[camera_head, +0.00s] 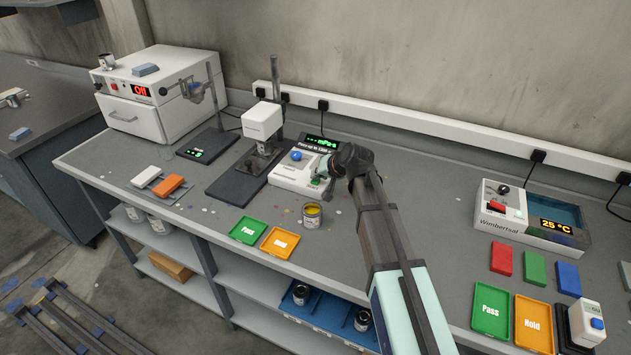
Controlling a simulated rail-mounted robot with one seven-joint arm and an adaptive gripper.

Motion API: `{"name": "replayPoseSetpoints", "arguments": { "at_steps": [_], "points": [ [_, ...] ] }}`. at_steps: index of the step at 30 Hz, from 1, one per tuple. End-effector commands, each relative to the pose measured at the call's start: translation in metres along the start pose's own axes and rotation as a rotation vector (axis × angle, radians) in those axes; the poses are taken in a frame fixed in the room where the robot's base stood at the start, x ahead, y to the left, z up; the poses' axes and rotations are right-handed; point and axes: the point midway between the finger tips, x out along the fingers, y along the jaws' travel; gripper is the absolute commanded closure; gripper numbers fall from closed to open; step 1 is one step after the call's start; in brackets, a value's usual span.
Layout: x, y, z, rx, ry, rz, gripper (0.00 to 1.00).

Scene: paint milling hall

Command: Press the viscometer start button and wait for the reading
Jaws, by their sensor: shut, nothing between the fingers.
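The viscometer has a white head (262,120) on a post above a dark base (236,187). Its white console (291,178) stands to the right, with a blue knob (296,155) on top. A lit green display (322,140) at the back shows characters ending in what looks like "mPa·s", too small to read fully. A label below it reads "Pass up to", with a figure. My gripper (322,181) is shut and empty, pointing down at the console's right part. A small green spot, possibly the start button, shows by the fingertips; contact cannot be told.
An open paint can (312,215) stands just in front of the console. Green Pass (248,230) and orange (280,242) trays lie near the bench edge. A white oven (158,88) showing "Off" is at the left. A bath (530,220) showing 25 °C is at the right.

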Motion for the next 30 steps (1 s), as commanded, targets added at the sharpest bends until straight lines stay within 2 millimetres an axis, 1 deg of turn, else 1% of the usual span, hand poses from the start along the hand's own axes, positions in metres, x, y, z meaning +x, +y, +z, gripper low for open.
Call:
{"name": "replayPoseSetpoints", "arguments": {
  "at_steps": [20, 30],
  "points": [
    [0.0031, 0.0022, 0.0024, 0.0, -0.001, 0.0, 1.0],
    [-0.0059, -0.0044, -0.0045, -0.001, 0.001, 0.0, 1.0]
  ]
}}
